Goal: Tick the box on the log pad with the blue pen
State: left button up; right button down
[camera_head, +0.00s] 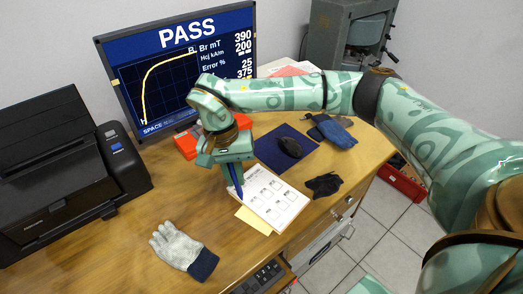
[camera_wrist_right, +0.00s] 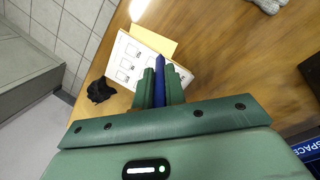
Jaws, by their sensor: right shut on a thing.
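The log pad (camera_head: 277,204) is a white sheet with several small printed boxes, lying near the front edge of the desk. It also shows in the right wrist view (camera_wrist_right: 127,62). My right gripper (camera_head: 234,173) is above the pad's left side, pointing down. It is shut on the blue pen (camera_head: 237,186), which points down at the pad's left part. In the right wrist view the pen (camera_wrist_right: 160,70) sits between the two green fingers. I cannot tell whether its tip touches the paper. My left gripper is not in view.
A yellow sheet (camera_head: 253,221) sticks out under the pad. A printer (camera_head: 60,170) and a monitor reading PASS (camera_head: 165,75) stand behind. Bare desk lies left of the pad.

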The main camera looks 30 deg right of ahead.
jog(key=w+d+m+g, duration=0.1)
jog(key=w+d+m, duration=0.15)
jog(key=d, duration=0.55)
jog(key=shift+m, duration=0.35)
jog(key=b+x, duration=0.1)
jog(key=x, duration=0.1)
jog(key=b+x, duration=0.1)
jog(key=x, duration=0.1)
jog(key=w+b+x, duration=0.1)
jog(key=x, duration=0.1)
jog(key=shift+w+d+f, duration=0.1)
jog(key=shift+d+f, duration=0.05)
jog(key=shift+d, duration=0.1)
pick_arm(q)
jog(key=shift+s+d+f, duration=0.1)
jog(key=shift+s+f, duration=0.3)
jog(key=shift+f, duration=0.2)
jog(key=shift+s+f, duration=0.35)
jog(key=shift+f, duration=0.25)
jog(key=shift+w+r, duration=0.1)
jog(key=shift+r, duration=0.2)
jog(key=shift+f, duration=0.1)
pick_arm(e)
jog(key=shift+f, duration=0.3)
pick_arm(q)
jog(key=shift+p, duration=0.3)
pick_arm(e)
jog(key=shift+w+d, duration=0.3)
jog(key=shift+w, duration=0.1)
